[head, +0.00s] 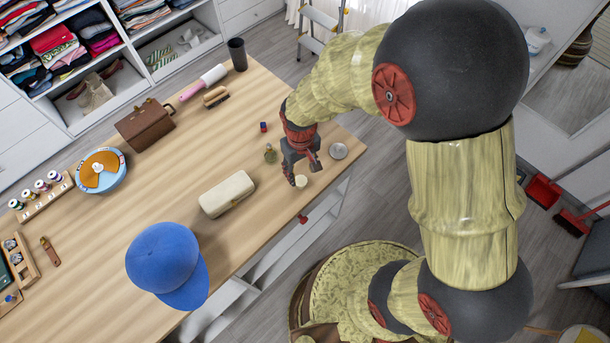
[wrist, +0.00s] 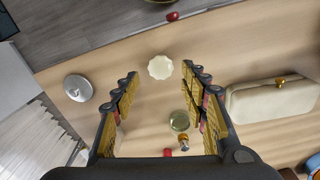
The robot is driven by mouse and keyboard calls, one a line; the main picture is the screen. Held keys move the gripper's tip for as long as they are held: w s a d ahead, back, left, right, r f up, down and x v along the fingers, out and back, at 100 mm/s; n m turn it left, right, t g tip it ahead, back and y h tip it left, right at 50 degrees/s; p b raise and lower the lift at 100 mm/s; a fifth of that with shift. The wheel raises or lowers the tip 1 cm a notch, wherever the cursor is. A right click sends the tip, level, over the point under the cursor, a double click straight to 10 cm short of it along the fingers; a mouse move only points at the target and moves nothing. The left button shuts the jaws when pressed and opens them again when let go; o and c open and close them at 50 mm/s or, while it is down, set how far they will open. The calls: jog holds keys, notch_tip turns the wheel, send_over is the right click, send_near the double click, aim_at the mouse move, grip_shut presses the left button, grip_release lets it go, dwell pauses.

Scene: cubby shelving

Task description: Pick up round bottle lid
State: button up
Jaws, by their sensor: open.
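A small cream round lid with a scalloped edge (wrist: 160,67) lies flat on the wooden table. In the head view the cream lid (head: 301,181) is close to the table's front edge, just below my gripper (head: 304,171). My gripper is open and points down, with nothing between its fingers. In the wrist view the lid shows in the gap near the fingertips, apart from both fingers. A round silver lid-like disc with a central knob (wrist: 78,88) lies left of the gripper; it also shows in the head view (head: 338,151).
A small green bottle (head: 270,155) and a small red-blue item (head: 263,127) stand behind the gripper. A cream case (head: 227,194) lies to its left. A red item (head: 302,218) shows by the front edge. A blue cap (head: 165,262) lies farther left.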

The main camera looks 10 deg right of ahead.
aim_at(300, 179)
notch_tip(300, 179, down, 2)
jog(key=shift+w+d, duration=0.1)
jog(key=shift+w, duration=0.05)
jog(key=f, duration=0.3)
jog(key=f+b, duration=0.1)
jog(key=f, duration=0.1)
jog(key=shift+w+a+f, duration=0.1)
jog(key=shift+w+a, duration=0.15)
jog(key=shift+c, duration=0.4)
jog(key=c, duration=0.7)
jog(key=shift+c, duration=0.4)
